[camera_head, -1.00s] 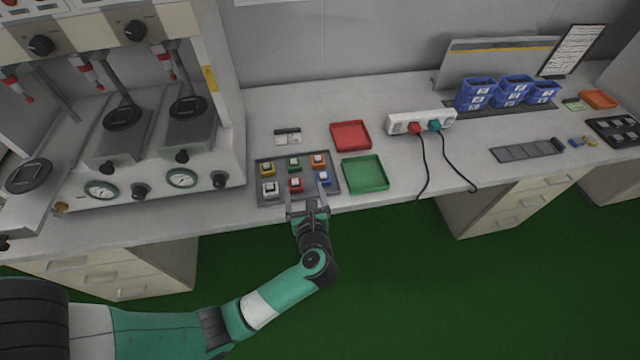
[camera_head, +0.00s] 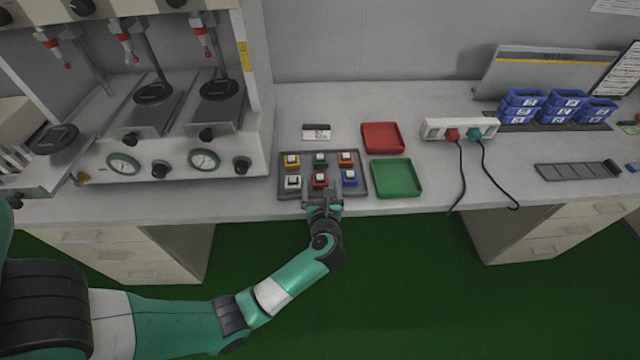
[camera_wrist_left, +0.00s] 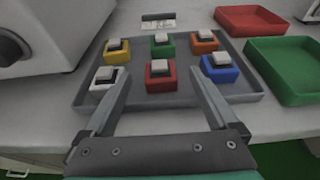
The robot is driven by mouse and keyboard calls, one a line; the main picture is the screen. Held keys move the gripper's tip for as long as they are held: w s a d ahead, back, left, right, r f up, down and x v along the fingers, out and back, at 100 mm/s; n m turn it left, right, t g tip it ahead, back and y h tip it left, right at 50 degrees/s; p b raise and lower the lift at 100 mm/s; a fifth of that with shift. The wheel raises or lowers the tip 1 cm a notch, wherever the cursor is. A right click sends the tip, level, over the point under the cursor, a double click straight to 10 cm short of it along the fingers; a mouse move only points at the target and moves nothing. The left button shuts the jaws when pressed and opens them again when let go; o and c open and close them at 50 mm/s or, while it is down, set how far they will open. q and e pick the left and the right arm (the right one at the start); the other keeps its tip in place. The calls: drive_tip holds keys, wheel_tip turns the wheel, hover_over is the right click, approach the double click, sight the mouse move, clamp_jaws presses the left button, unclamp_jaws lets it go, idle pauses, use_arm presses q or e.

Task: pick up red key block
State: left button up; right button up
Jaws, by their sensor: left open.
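The red key block (camera_head: 320,181) sits in the middle of the front row of a grey tray (camera_head: 300,196), with a white key on top. It also shows in the left wrist view (camera_wrist_left: 160,79), ahead of and between my fingers. My left gripper (camera_head: 322,198) is open and empty at the tray's front edge, just short of the red block. In the left wrist view the left gripper (camera_wrist_left: 162,95) has its fingers spread, the left one near the white block (camera_wrist_left: 104,79) and the right one near the blue block (camera_wrist_left: 219,69). My right gripper is out of view.
Yellow (camera_head: 291,162), green (camera_head: 321,160) and orange (camera_head: 346,159) blocks fill the tray's back row. A red tray (camera_head: 383,138) and a green tray (camera_head: 397,178) stand to the right. A test machine (camera_head: 190,135) stands at left. A power strip (camera_head: 460,128) has trailing cables.

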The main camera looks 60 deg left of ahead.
sight(320, 180)
use_arm(q)
drive_tip(key=b+x, duration=0.2)
drive_tip(key=x, duration=0.2)
drive_tip(key=shift+a, duration=0.25)
drive_tip(key=shift+w+a+r, duration=0.1)
clamp_jaws()
